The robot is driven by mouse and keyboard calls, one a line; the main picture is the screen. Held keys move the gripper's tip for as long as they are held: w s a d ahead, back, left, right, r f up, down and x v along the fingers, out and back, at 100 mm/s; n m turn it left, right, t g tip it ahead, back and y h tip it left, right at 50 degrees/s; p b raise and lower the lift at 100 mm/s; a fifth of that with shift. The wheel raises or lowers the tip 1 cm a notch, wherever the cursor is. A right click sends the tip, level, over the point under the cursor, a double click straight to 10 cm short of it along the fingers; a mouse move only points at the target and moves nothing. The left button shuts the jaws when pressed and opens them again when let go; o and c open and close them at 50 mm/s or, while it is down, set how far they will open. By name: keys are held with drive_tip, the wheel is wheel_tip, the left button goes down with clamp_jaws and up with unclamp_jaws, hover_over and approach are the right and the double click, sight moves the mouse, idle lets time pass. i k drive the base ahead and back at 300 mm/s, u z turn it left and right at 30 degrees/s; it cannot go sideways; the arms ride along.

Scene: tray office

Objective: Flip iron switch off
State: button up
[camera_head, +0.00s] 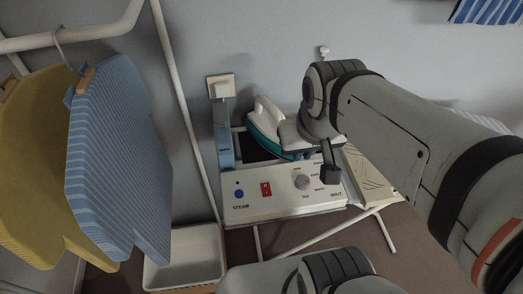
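A white iron station (283,203) stands on a folding stand, with its front panel facing me. A red rocker switch (266,189) sits on the panel, between a blue button and a round grey knob. I cannot make out which way the rocker is tilted. A teal and white iron (265,122) rests behind the panel, partly hidden by my arm. My gripper (328,170) points down above the right part of the panel, to the right of the knob and apart from the switch. A dark finger shows, but its opening is unclear.
A blue box (223,146) stands left of the iron, below a wall socket (221,86). Yellow and blue striped clothes (120,150) hang from a white rack at left. A white bin (185,258) stands on the floor. A board (368,175) lies right of the panel.

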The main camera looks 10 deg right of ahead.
sight(266, 188)
drive_tip(key=z, duration=0.05)
drive_tip(key=k, duration=1.55)
drive_tip(key=u, duration=1.15)
drive_tip(key=i, duration=1.1)
drive_tip(key=z, duration=1.2)
drive_tip(key=i, duration=0.5)
drive_tip(key=u, duration=0.05)
